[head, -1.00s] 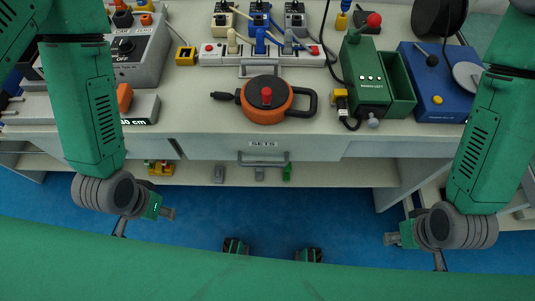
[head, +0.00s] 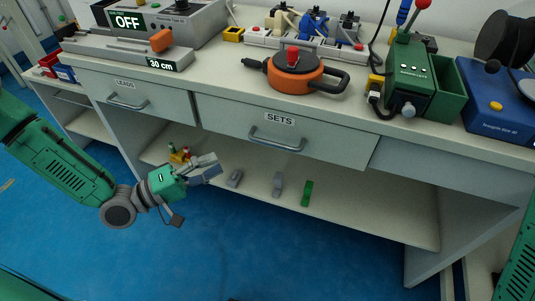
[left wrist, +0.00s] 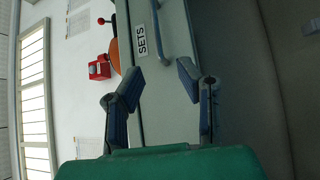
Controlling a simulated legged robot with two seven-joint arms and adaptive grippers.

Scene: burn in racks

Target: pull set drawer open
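The SETS drawer (head: 225,118) is the grey middle drawer under the bench top and looks shut, its front flush. Its bar handle (head: 277,144) is below the SETS label; in the left wrist view the handle (left wrist: 161,32) is at the top, beyond my fingertips. My left gripper (head: 211,168) is in front of and below the drawer's left part, apart from the handle. In the left wrist view its fingers (left wrist: 161,76) are spread with nothing between them. My right gripper is out of view; only part of my right arm shows at the right edge.
The LEADS drawer (head: 133,98) is to the left. A lower shelf (head: 345,216) holds small grey and green pieces. An orange reel (head: 295,76), a green box (head: 408,78) and a blue box (head: 496,108) stand on the bench top. The blue floor in front is clear.

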